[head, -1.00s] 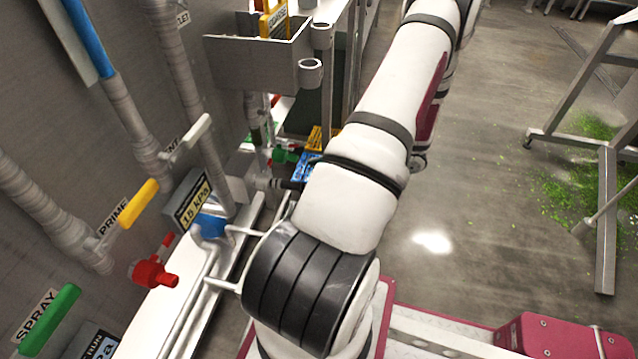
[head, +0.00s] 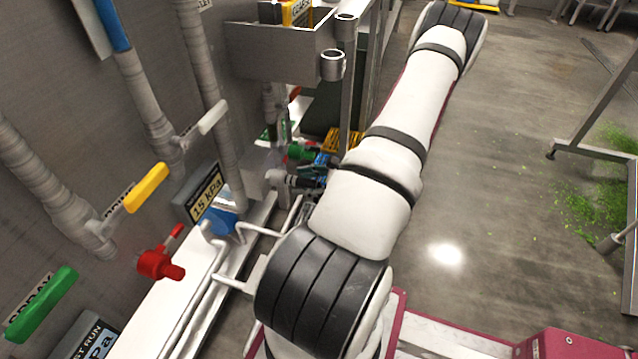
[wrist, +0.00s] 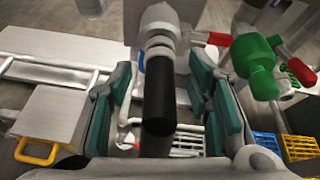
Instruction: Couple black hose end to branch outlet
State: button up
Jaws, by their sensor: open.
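The black hose end (wrist: 159,105) stands in the middle of the wrist view. Its far end meets the grey collar of the branch outlet (wrist: 160,42) in line; I cannot tell whether it is locked on. My gripper (wrist: 160,88) is open, with one teal-padded finger on each side of the black hose end and a gap on both sides. In the head view the black hose end (head: 302,182) shows beside the grey branch outlet (head: 276,178); my arm hides most of the gripper there.
A green valve fitting (wrist: 256,68) with red handles is close to the right finger. A box with a yellow handle (wrist: 36,153) is at left. Blue (wrist: 265,143) and yellow (wrist: 298,147) crates lie at lower right. The head view shows a red valve (head: 160,262) and open floor at right.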

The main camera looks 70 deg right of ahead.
aim_at(316, 186)
jog(key=shift+x, duration=0.95)
grip_shut()
jog(key=shift+s, duration=0.25)
jog(key=shift+s+d, duration=0.2)
jog(key=shift+s, duration=2.4)
jog(key=shift+s, duration=0.15)
jog(key=shift+s+r, duration=0.1)
jog(key=shift+r, duration=0.05)
